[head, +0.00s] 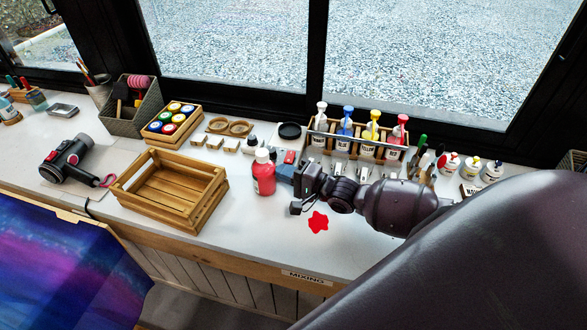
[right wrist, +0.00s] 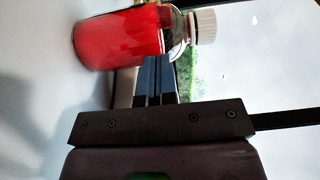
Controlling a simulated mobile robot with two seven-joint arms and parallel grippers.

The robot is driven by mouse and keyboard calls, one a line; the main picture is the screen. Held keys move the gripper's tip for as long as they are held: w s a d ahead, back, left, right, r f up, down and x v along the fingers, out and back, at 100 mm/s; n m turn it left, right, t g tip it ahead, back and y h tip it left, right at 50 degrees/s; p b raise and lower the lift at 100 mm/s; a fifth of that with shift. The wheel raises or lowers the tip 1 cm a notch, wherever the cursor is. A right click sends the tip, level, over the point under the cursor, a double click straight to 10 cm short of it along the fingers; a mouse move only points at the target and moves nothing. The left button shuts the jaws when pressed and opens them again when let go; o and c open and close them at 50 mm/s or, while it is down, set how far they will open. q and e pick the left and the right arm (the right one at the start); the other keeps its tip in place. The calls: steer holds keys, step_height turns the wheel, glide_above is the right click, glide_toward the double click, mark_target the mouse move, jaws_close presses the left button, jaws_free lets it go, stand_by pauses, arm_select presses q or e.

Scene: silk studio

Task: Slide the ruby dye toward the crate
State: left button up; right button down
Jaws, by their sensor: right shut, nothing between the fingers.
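The ruby dye (head: 263,174) is a red bottle with a white cap, upright on the white counter just right of the crate. The crate (head: 160,205) is an open, empty wooden slatted box. My right gripper (head: 282,174) is shut and empty, with its blue fingertips close against the right side of the bottle. In the right wrist view the bottle (right wrist: 120,38) lies across the front of the shut fingers (right wrist: 155,75); I cannot tell whether they touch it. My left gripper is not in view.
A wooden rack (head: 318,126) of pump bottles stands behind my right arm. A red splat (head: 318,222) marks the counter in front of it. A tray of paint jars (head: 157,138) is behind the crate, and a hair dryer (head: 66,158) lies to its left.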

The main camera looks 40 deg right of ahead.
mark_target(268, 176)
steer(key=a, duration=0.2)
steer(key=w+a, duration=0.1)
steer(key=a, duration=0.1)
steer(key=shift+w+a, duration=0.15)
steer(key=shift+w, duration=0.05)
steer(key=shift+s, duration=0.1)
steer(key=v, duration=1)
steer(key=shift+s+d, duration=0.2)
steer(key=shift+s, duration=0.1)
